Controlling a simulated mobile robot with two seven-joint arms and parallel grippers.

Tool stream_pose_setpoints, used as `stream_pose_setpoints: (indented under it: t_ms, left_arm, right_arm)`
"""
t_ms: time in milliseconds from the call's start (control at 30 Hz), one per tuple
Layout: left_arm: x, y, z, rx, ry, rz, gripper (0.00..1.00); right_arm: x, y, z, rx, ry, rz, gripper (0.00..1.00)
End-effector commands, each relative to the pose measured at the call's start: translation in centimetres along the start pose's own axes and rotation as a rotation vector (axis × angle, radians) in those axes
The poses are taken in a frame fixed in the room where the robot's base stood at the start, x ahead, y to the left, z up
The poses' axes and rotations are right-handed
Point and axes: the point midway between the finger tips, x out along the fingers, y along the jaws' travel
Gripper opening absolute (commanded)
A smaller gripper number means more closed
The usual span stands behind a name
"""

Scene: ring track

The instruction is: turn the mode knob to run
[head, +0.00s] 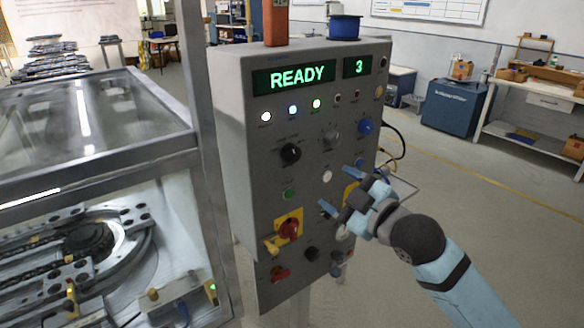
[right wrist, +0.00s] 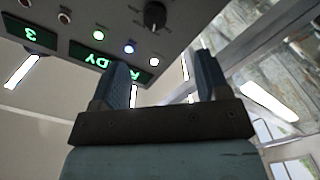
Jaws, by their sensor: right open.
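The grey control panel (head: 320,110) stands in the middle of the head view. A black knob (head: 291,153) is at its left, below a row of lights; its small label is unreadable, so I cannot tell for sure that it is the mode knob. A dark knob (right wrist: 155,15) also shows at the top of the right wrist view. A grey knob (head: 330,138) and a blue knob (head: 365,126) sit further right. My right gripper (head: 336,188) is open and empty in front of the lower panel, below and right of the black knob. My left gripper is out of view.
The panel's displays (head: 293,77) read READY and 3. A red switch on a yellow plate (head: 289,228) and several buttons are near the gripper. A glass-covered ring-track machine (head: 90,130) stands left, beside a metal post (head: 196,130).

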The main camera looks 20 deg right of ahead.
Motion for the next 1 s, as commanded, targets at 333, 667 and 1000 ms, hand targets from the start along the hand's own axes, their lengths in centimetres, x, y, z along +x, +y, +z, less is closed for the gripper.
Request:
stream_pose_setpoints:
  t_ms: [333,667,1000]
  left_arm:
    - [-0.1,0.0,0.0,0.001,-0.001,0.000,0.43]
    - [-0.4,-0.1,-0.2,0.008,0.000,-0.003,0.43]
    - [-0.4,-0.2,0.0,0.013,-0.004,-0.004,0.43]
  right_arm:
    - [3.0,1.1,-1.1,-0.031,0.016,0.011,0.69]
    - [10.0,1.1,-1.1,-0.030,0.014,0.011,0.69]
    - [13.6,1.0,-1.1,-0.032,0.014,0.010,0.69]
